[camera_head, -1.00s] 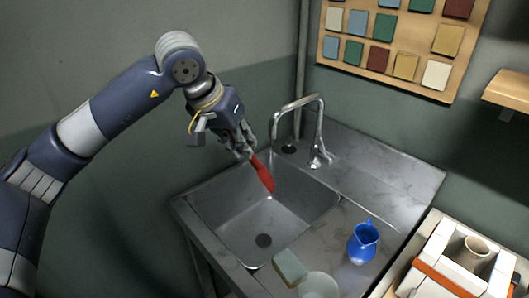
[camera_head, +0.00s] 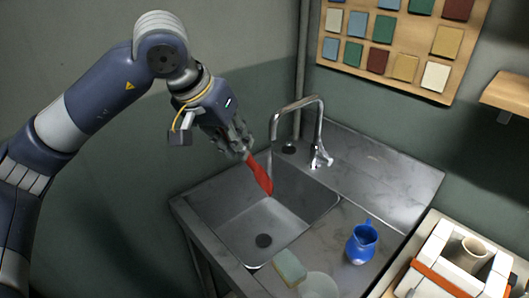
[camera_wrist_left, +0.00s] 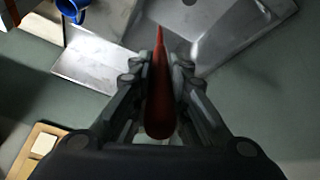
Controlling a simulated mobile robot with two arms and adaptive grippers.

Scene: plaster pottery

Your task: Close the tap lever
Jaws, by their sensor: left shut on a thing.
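The tap (camera_head: 316,120) is a chrome gooseneck at the back of the sink, its spout arching left over the basin. Its lever is too small to make out clearly near the tap's base at right. My left gripper (camera_head: 242,152) is shut on a red tapered object (camera_head: 260,176) and holds it above the sink basin, left of the tap and apart from it. In the left wrist view the red object (camera_wrist_left: 159,100) sits between the two fingers, its thin tip pointing away. My right gripper is not in view.
The metal sink (camera_head: 225,222) has a drain and a flat counter at right. A blue jug (camera_head: 362,243), a sponge (camera_head: 290,267) and a pale round dish (camera_head: 318,286) stand along the front. A white mould box (camera_head: 437,243) is at right. A tile board (camera_head: 400,48) hangs behind.

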